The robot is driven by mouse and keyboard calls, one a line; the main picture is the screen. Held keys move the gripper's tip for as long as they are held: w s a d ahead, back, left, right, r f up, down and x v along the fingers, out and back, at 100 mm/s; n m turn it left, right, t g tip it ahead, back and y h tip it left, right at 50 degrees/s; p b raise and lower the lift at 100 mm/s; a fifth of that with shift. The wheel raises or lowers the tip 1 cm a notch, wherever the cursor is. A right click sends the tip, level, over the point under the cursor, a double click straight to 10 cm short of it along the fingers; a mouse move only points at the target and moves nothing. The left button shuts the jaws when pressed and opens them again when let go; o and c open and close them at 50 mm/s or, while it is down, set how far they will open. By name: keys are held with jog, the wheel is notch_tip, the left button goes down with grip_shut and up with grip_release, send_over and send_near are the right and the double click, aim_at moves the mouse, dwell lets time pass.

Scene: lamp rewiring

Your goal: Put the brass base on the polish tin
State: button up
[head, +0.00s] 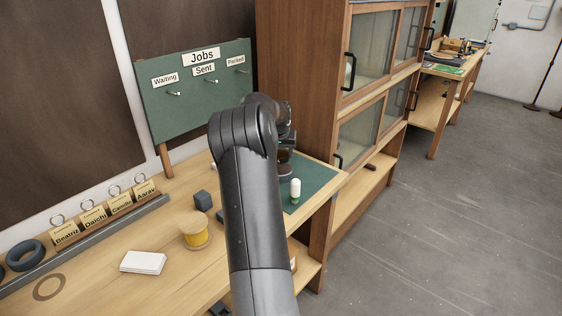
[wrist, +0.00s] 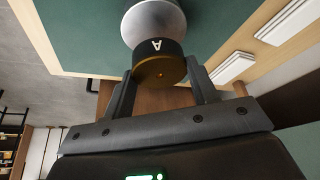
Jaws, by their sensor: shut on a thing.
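My gripper (wrist: 160,72) is shut on a round brass-brown piece, which I take to be the brass base (wrist: 158,72). Its dark side carries a white letter A, upside down in the wrist view. A round silver-grey thing (wrist: 150,20) lies just beyond it, partly covered by it; I cannot tell whether they touch or whether this is the polish tin. In the head view my arm hides most of the gripper and what it holds, over the green mat (head: 318,176).
A yellow spool (head: 195,231), a dark block (head: 203,200) and white cards (head: 143,262) are to the left. The jobs board (head: 195,105) and cabinet (head: 300,60) stand behind.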

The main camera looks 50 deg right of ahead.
jog(key=shift+f, duration=1.85)
jog(key=shift+f, duration=0.1)
jog(key=o, duration=1.2)
jog(key=shift+f, duration=0.1)
